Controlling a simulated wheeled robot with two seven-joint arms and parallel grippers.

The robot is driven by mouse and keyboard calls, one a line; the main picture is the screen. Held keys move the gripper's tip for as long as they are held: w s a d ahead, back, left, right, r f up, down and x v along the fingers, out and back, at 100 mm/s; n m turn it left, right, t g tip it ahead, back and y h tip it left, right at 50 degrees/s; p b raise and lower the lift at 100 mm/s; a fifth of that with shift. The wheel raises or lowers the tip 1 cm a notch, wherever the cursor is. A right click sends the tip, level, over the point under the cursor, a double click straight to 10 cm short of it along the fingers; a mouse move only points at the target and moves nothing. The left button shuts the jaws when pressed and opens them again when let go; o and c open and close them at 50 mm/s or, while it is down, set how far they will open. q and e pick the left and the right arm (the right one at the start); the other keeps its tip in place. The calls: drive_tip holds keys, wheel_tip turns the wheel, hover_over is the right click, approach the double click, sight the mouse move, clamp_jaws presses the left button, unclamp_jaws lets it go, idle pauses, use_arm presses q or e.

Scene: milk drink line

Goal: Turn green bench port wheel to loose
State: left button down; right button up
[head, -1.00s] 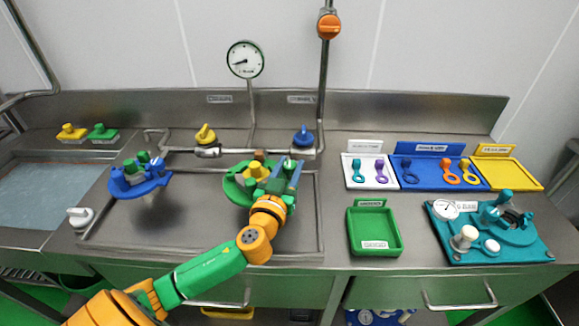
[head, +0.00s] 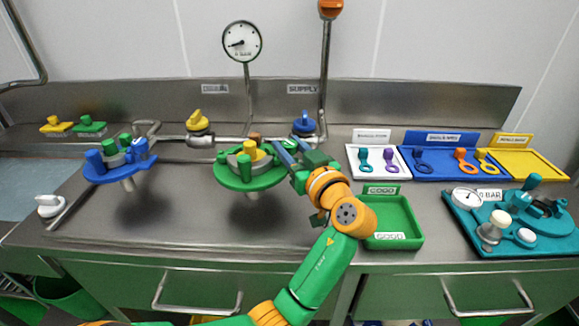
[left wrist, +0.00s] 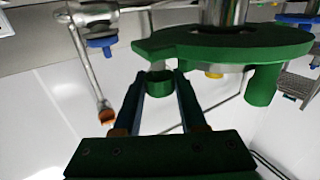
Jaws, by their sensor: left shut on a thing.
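The green bench port (head: 235,181) is a round green plate with upright green posts and a yellow knob (head: 250,148), in the middle of the sink bench. It also shows upside down in the left wrist view (left wrist: 235,45). My left gripper (head: 282,148) is at the right edge of the port. In the left wrist view its fingers (left wrist: 160,82) are shut on a small green wheel (left wrist: 160,86) at the end of a short pale stem beside the plate. The wheel is hidden behind the fingers in the head view. My right gripper is not in view.
A blue port (head: 108,174) stands to the left. Yellow (head: 198,122) and blue (head: 304,125) valves sit on the pipe behind, under a gauge (head: 242,41). A green tray (head: 408,236) is close to my arm's right, and a teal gauge board (head: 470,238) is farther right.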

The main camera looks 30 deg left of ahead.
use_arm(q)
drive_tip(key=n+g+y+b, duration=0.1)
drive_tip(key=n+g+b, duration=0.1)
drive_tip(key=g, duration=0.1)
drive_tip(key=shift+w+f+n+g+y+b, duration=0.1)
drive_tip(key=shift+f+n+g+y+b, duration=0.1)
drive_tip(key=shift+n+g+y+b, duration=0.15)
drive_tip(key=shift+r+n+g+y+b, duration=0.2)
drive_tip(key=shift+n+g+b, duration=0.3)
drive_tip(key=shift+g, duration=0.35)
drive_tip(key=shift+r+n+g+y+b, duration=0.15)
drive_tip(key=shift+n+g+b, duration=0.1)
drive_tip(key=shift+n+g, duration=0.45)
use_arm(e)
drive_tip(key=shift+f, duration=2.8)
use_arm(q)
drive_tip(key=shift+f+g, duration=0.1)
drive_tip(key=shift+g, duration=0.3)
drive_tip(key=shift+c, duration=2.3)
unclamp_jaws()
